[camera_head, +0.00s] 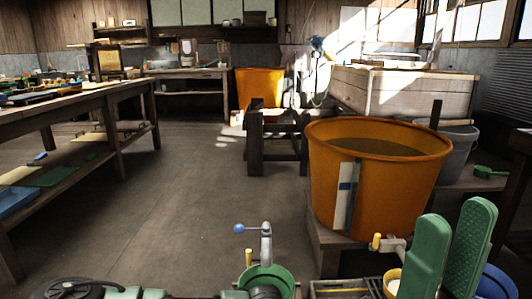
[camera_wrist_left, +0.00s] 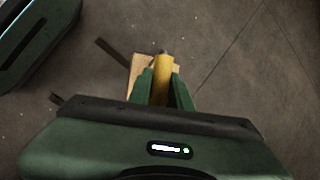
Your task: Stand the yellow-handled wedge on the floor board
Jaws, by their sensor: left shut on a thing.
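In the left wrist view my left gripper (camera_wrist_left: 161,88) is shut on the yellow handle (camera_wrist_left: 162,76) of the wedge, with a green finger on each side. Pale wood (camera_wrist_left: 137,66) shows just beyond the fingers, around the handle; I cannot tell whether it is the wedge's body or a board under it. The gap to the floor cannot be judged. In the head view my right gripper (camera_head: 452,224) is at the lower right, its two green fingers apart with nothing seen between them. The wedge and the floor board cannot be made out in the head view.
An orange tub (camera_head: 330,195) of dark liquid stands right of centre, with a grey bucket (camera_head: 455,147) behind it. A long workbench (camera_head: 95,92) runs along the left. Dark bars (camera_wrist_left: 112,52) lie near the wedge in the wrist view. The middle floor (camera_head: 190,200) is clear.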

